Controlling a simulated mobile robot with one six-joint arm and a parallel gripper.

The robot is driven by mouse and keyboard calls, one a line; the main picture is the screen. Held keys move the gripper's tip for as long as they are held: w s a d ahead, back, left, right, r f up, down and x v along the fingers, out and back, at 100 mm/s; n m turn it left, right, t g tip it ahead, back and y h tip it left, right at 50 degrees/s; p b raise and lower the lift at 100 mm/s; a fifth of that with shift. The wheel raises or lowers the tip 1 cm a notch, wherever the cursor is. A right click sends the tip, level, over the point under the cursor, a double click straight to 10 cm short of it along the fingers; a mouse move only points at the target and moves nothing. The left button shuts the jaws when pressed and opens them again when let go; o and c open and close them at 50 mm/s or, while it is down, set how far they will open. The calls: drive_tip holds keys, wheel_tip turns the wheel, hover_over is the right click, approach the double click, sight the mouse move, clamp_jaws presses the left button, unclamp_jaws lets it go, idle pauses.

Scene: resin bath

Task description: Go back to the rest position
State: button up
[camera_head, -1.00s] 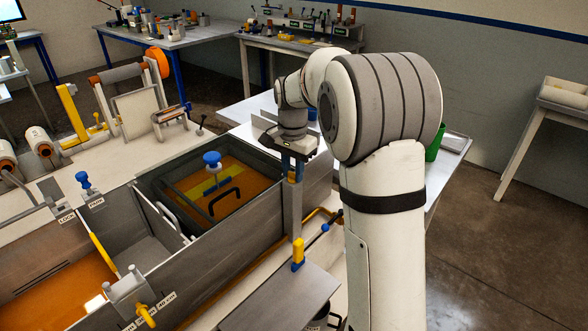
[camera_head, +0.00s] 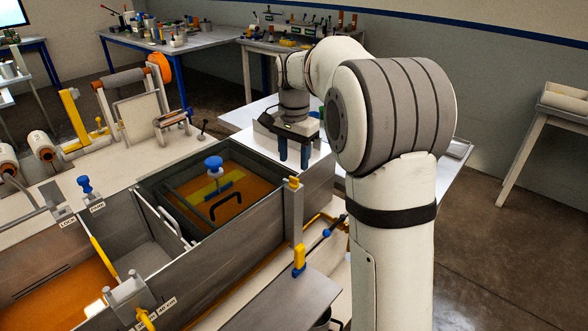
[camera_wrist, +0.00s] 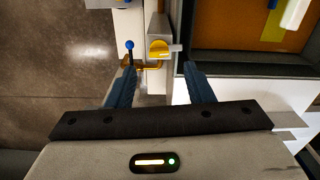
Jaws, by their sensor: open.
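My gripper (camera_head: 294,156) is open and empty, with its two blue fingers apart and pointing down. It hangs over the white surface behind the resin bath's right end. In the wrist view its fingers (camera_wrist: 162,88) also stand apart with nothing between them. A yellow-topped upright post (camera_head: 294,205) stands at the bath's right corner, in front of the gripper and clear of it. In the wrist view the yellow piece (camera_wrist: 159,50) lies beyond the fingertips. The arm hides part of the table behind it.
The metal bath (camera_head: 190,275) holds orange resin, a blue-knobbed part (camera_head: 213,163) and a black handle (camera_head: 226,204). A blue-ended lever (camera_head: 328,230) sticks out at the right. Rollers (camera_head: 125,75) stand at the back left. Open floor (camera_head: 500,240) lies to the right.

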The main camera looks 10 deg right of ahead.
drive_tip(key=shift+r, duration=1)
drive_tip(key=shift+s, duration=0.2)
drive_tip(key=s+f+n+t, duration=0.1)
drive_tip(key=s+f+n, duration=0.1)
drive_tip(key=s, duration=0.7)
drive_tip(key=s+f+n+t, duration=0.1)
drive_tip(key=s+n, duration=0.3)
drive_tip(key=s, duration=0.5)
drive_tip(key=s+f+n, duration=0.3)
drive_tip(key=s, duration=0.7)
drive_tip(key=shift+d+n+t, duration=0.2)
drive_tip(key=shift+n+t, duration=0.1)
drive_tip(key=shift+t, duration=0.1)
drive_tip(key=shift+o, duration=0.4)
